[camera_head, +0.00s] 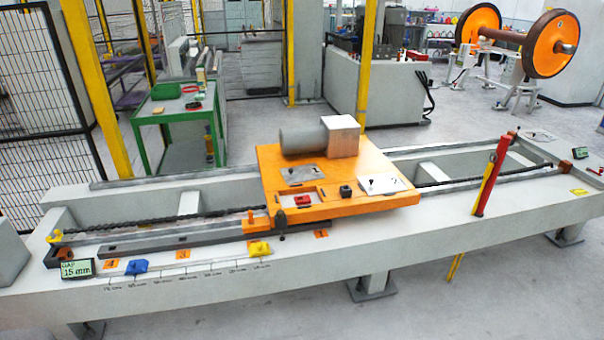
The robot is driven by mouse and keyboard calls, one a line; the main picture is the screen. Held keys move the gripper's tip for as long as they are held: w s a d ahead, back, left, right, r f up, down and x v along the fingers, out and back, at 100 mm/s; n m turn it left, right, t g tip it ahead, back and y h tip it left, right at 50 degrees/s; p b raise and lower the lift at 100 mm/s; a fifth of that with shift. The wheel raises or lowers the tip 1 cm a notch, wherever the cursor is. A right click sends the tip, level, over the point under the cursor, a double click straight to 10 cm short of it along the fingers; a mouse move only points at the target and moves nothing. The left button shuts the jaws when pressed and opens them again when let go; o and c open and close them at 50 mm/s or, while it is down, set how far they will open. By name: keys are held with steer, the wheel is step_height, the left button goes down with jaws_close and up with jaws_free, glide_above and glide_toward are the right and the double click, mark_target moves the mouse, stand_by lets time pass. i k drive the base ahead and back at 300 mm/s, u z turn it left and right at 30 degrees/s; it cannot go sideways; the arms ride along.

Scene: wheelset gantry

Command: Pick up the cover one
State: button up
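Two thin grey plates with small dark knobs lie on the orange carriage (345,210). The left plate (303,175) lies in front of the grey motor cylinder, behind a recess holding a red block. The right plate (384,184) lies near the carriage's right edge and bears a small mark that looks like a 2. Any number on the left plate is too small to read, so I cannot be sure which is cover one. My gripper is not in view.
A grey motor (318,137) stands at the back of the carriage. A red and yellow lever (490,178) rises from the white gantry beam (420,240) on the right. Blue (137,267) and yellow (259,248) pieces sit along the front scale. A green table (178,115) stands behind.

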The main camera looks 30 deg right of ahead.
mark_target(292, 175)
steer(key=i, duration=0.95)
